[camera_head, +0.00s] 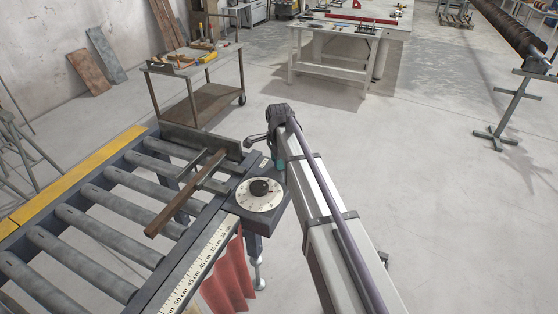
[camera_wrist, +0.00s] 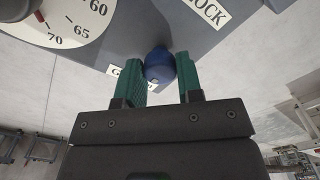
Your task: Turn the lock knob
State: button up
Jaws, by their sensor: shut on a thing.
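The lock knob (camera_wrist: 159,67) is a round blue knob on the dark grey panel, seen in the wrist view. My gripper (camera_wrist: 158,60) has its two green fingers on either side of the knob and is shut on it. A white label reading LOCK (camera_wrist: 205,12) is on the panel to the upper right. Another label beginning with G (camera_wrist: 122,72) is partly hidden behind the left finger. In the head view, the green fingers show at the panel's far edge, and my arm hides the knob.
A white dial (camera_head: 254,204) with a black centre sits on the panel; its scale (camera_wrist: 60,32) shows in the wrist view. A roller conveyor (camera_head: 103,232) with a ruler (camera_head: 201,262) and a brown bar (camera_head: 185,195) lies left. A tool cart (camera_head: 193,92) stands behind.

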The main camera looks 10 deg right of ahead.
jog(key=shift+c, duration=1)
jog(key=shift+n, duration=0.4)
jog(key=n, duration=1.2)
jog(key=shift+n, duration=2.6)
